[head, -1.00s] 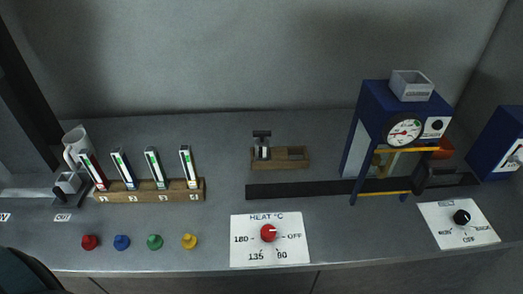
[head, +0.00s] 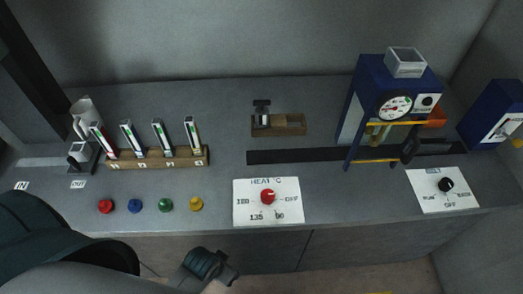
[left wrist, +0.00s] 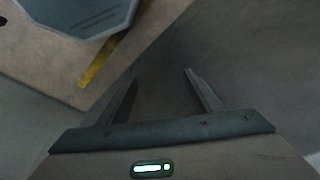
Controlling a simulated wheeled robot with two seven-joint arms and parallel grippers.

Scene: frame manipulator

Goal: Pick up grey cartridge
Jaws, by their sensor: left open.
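I cannot tell for sure which thing is the grey cartridge. A light grey, open-topped box (head: 405,62) sits on top of the blue machine (head: 395,85) at the right of the counter. A smaller grey block (head: 79,152) stands at the left near the OUT label. My left arm comes in at the bottom left of the head view, and its dark wrist end is in front of the counter's front edge, far from both. In the left wrist view my left gripper (left wrist: 160,76) is open and empty, pointing at floor. My right gripper is not in view.
A wooden block with a clamp (head: 278,125) stands mid-counter behind a dark strip (head: 300,156). A heat panel (head: 267,215) lies near the front edge. Open counter lies between rack and block.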

